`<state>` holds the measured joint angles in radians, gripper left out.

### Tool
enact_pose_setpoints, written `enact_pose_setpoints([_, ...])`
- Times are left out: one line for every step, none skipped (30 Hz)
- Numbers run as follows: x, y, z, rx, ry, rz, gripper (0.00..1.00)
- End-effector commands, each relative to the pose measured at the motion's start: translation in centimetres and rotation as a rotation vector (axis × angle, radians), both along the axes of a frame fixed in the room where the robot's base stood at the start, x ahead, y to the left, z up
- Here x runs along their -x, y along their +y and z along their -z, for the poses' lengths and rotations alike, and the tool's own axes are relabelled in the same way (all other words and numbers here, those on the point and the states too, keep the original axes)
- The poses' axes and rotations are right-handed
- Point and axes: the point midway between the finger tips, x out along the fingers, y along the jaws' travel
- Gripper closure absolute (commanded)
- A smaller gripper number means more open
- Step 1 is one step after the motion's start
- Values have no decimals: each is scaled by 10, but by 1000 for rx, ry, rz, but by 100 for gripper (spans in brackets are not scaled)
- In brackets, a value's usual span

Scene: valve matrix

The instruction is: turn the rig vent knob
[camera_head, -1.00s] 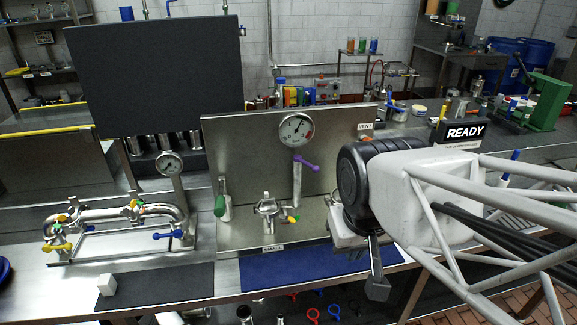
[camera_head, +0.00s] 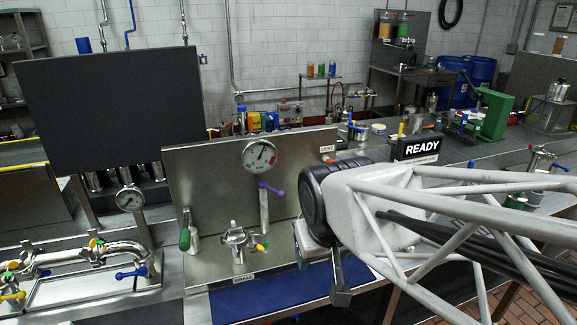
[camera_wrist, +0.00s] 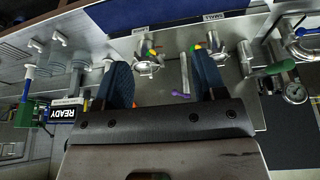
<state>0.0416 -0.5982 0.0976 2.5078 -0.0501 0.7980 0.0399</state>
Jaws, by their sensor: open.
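The rig panel (camera_head: 215,180) is an upright metal plate. A VENT label (camera_head: 327,148) is at its upper right. The black wrist housing hides part of the panel's right side.
The panel carries a gauge (camera_head: 260,156), a purple-handled lever (camera_head: 271,189), a green handle (camera_head: 185,239) and a sample valve (camera_head: 237,240). A pipe rig with a blue handle (camera_head: 131,273) stands left. A READY sign (camera_head: 422,149) stands right. A blue mat (camera_head: 265,302) lies in front.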

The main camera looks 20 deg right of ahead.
Motion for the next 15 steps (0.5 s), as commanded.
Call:
enact_pose_setpoints([-12, -6, 2, 9, -27, 10, 31])
enact_pose_setpoints([-20, -10, 2, 16, -49, 16, 31])
enact_pose_setpoints([-31, -15, 4, 24, -79, 24, 31])
enact_pose_setpoints([-40, -20, 4, 31, -103, 30, 31])
enact_pose_setpoints([-49, -24, 5, 38, -129, 35, 31])
enact_pose_setpoints([-61, -30, 6, 46, -164, 44, 31])
enact_pose_setpoints([-71, -35, 7, 54, -189, 47, 31])
enact_pose_setpoints([-80, -40, 7, 60, -217, 51, 31])
enact_pose_setpoints([-92, -46, 7, 68, -252, 56, 31])
enact_pose_setpoints([-100, -51, 8, 74, -277, 60, 31])
enact_pose_setpoints([-109, -55, 9, 79, -303, 63, 31])
enact_pose_setpoints([-120, -62, 9, 85, -340, 65, 31])
enact_pose_setpoints([-128, -67, 9, 91, -366, 67, 31])
enact_pose_setpoints([-136, -71, 10, 95, -391, 68, 31])
enact_pose_setpoints([-146, -77, 11, 101, -425, 69, 31])
